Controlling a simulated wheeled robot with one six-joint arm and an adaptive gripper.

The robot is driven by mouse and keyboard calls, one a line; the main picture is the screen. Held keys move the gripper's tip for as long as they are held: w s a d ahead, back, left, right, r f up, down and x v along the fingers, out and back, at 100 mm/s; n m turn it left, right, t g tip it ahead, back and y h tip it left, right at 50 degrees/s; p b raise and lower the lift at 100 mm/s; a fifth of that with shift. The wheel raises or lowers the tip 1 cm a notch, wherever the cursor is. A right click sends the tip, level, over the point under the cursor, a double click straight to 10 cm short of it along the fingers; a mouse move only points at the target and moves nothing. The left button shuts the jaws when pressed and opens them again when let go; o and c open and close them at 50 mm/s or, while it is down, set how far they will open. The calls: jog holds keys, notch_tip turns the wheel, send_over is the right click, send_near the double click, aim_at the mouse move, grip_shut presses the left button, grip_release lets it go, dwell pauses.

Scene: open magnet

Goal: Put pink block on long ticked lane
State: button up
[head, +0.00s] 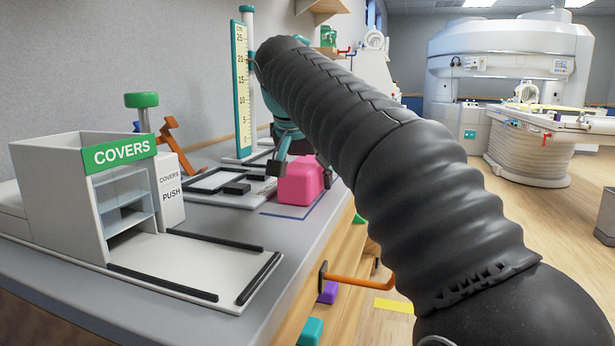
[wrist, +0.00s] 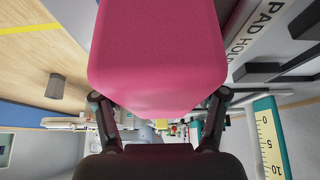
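The pink block (head: 298,182) is at the counter's right edge in the head view, above or on a blue-outlined area; I cannot tell if it touches the counter. It fills the upper middle of the wrist view (wrist: 157,50). My gripper (wrist: 158,105) has one finger against each side of the block's near end and appears shut on it. In the head view my arm partly hides the gripper. A tall upright ticked scale (head: 241,90) stands behind the block and also shows in the wrist view (wrist: 270,140). I cannot make out a separate ticked lane on the counter.
A white COVERS box (head: 85,200) with a rail-edged tray stands on the counter (head: 190,320) at the left. A white panel with black bars (head: 215,182) lies left of the block. An orange handle (head: 355,278) sticks out from the counter's front. A scanner (head: 510,60) stands far right.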

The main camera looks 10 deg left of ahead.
jog(key=shift+o, duration=0.3)
jog(key=shift+r, duration=0.25)
jog(key=p+v, duration=0.4)
jog(key=v, duration=0.7)
jog(key=shift+s+r, duration=0.2)
jog(key=shift+r, duration=0.15)
jog(key=s+d+f+n, duration=0.1)
jog(key=s+d+f, duration=0.3)
jog(key=d, duration=0.5)
jog(key=s+d+f, duration=0.2)
jog(key=d+f, duration=0.5)
jog(key=d, duration=0.2)
jog(key=s+d+f, duration=0.5)
jog(key=s+f, duration=0.2)
jog(key=f, duration=0.4)
jog(key=s+d+f, duration=0.5)
jog(key=s+f, duration=0.3)
jog(key=f, duration=0.3)
jog(key=shift+s+d+y, duration=0.15)
jog(key=shift+y, duration=0.25)
